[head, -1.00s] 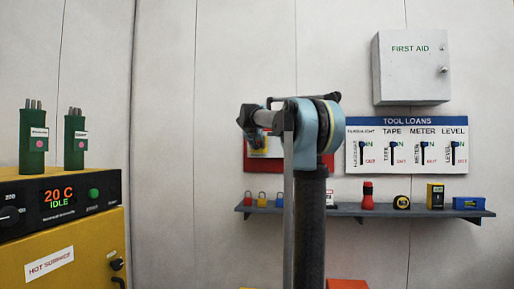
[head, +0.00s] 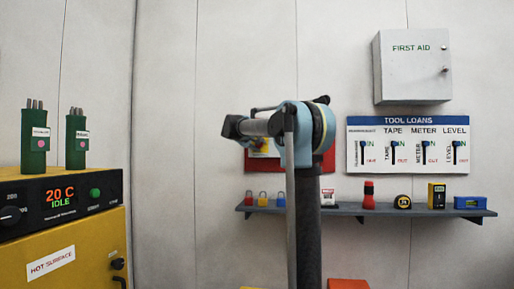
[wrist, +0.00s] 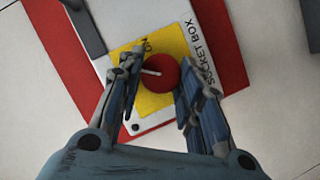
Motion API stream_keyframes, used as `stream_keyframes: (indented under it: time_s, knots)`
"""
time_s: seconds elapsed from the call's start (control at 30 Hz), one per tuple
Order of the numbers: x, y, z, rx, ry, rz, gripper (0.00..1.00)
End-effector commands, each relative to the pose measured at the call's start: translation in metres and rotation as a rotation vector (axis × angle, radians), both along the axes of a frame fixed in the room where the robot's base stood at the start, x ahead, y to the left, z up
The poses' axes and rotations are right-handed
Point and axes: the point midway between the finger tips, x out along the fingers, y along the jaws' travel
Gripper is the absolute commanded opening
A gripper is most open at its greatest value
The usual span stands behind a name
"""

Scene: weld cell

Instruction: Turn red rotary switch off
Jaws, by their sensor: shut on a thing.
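The red rotary switch (wrist: 162,78) is a round knob with a white pointer line, on a yellow plate (wrist: 152,102) marked ON. The plate is on a white box face labelled SOCKET BOX, on a red board. The pointer line points left in the wrist view; the ON lettering is at the knob's upper left. My gripper (wrist: 158,84) has one finger on each side of the knob and is shut on it. In the head view my arm covers most of the red board (head: 328,162) and hides the switch.
A tool loans board (head: 408,118) hangs right of my arm, with a first aid cabinet (head: 412,60) above it. A shelf (head: 350,211) below holds padlocks and tools.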

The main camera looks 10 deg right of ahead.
Motion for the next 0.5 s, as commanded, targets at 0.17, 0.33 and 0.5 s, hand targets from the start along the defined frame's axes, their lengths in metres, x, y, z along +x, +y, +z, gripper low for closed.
stream_keyframes:
  time_s: [0.17, 0.33, 0.5]
  knots:
    - [0.0015, 0.0042, -0.0025, -0.159, 0.051, 0.006, 0.09]
    - [0.0016, 0.0047, -0.0041, -0.303, 0.098, 0.007, 0.09]
    - [0.0013, 0.0052, -0.0056, -0.425, 0.138, 0.007, 0.09]
